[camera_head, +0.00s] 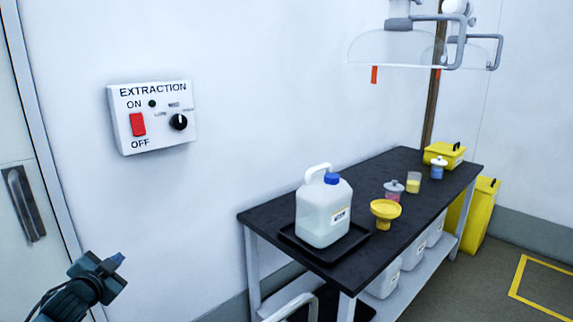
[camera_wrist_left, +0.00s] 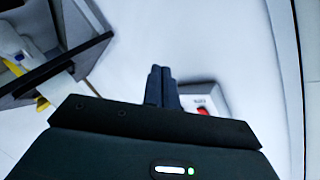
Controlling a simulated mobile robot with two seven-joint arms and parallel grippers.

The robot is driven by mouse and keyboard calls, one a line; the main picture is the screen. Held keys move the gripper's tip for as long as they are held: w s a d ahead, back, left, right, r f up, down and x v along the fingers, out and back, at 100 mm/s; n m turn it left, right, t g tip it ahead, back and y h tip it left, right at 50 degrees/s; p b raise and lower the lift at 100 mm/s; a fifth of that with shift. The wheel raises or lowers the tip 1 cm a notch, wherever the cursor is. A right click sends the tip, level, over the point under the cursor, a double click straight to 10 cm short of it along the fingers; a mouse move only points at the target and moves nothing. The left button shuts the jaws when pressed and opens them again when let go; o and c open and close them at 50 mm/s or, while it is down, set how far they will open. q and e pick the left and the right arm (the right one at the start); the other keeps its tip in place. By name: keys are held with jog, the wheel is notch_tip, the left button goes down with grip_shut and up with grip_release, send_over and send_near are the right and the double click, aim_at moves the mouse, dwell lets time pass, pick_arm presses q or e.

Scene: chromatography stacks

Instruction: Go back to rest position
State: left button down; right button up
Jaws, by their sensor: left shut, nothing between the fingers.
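My left gripper (camera_head: 119,260) is at the lower left of the head view, below the extraction panel and apart from it. In the left wrist view its two dark fingers (camera_wrist_left: 160,72) are together, with nothing between them. The white extraction panel (camera_head: 153,117) is on the wall, with a red ON/OFF switch (camera_head: 138,124), a black knob (camera_head: 179,122) and a small dark green lamp. The panel (camera_wrist_left: 205,99) also shows in the left wrist view, partly hidden behind the fingers. My right gripper is not in view.
A black-topped bench (camera_head: 400,165) stands along the wall at right. It carries a white jug (camera_head: 322,215) on a black tray, a yellow funnel (camera_head: 386,210) and small containers. Clear extraction hoods (camera_head: 395,47) hang above. A door handle (camera_head: 25,204) is at far left.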

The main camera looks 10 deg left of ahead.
pick_arm(q)
jog(key=s+d+f+g+h, duration=0.2)
jog(key=s+d+f+h, duration=0.35)
jog(key=d+f, duration=0.75)
jog(key=s+d+f+n+g+h+p, duration=0.1)
jog(key=s+d+p, duration=0.4)
jog(key=s+d, duration=1.6)
jog(key=shift+d+n+g+h, duration=0.35)
jog(key=shift+d+n+g, duration=0.35)
jog(key=shift+n, duration=0.5)
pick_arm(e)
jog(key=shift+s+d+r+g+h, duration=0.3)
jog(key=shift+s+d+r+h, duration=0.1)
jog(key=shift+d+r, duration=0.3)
